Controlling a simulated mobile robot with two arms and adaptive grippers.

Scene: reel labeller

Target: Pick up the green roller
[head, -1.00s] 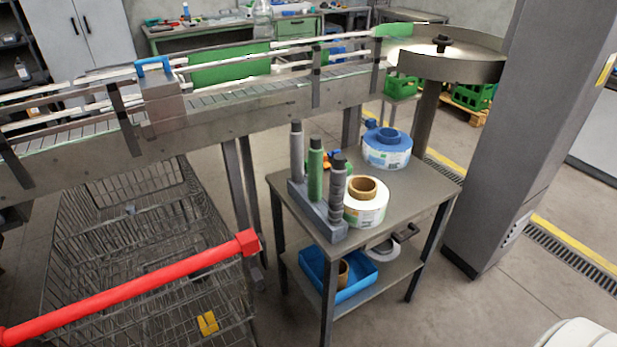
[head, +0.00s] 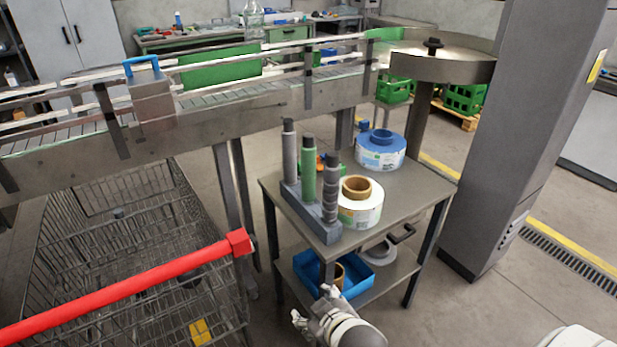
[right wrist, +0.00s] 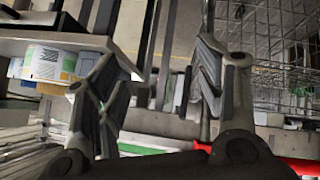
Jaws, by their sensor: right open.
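The green roller (head: 308,175) stands upright in a grey holder (head: 309,216) on the small table, between a grey roller (head: 289,153) and a dark ribbed roller (head: 330,188). My right gripper (head: 312,305) is low at the table's front, below the holder and apart from the green roller. In the right wrist view, my right gripper (right wrist: 158,55) shows its two fingers spread with nothing between them. I cannot make out the green roller in that view. My left gripper is not in view.
A white label reel (head: 360,207) and a blue reel (head: 380,152) share the tabletop (head: 405,190). A blue bin (head: 350,283) sits on the shelf below. A wire cart with a red handle (head: 130,290) stands at left; the conveyor (head: 220,115) runs behind.

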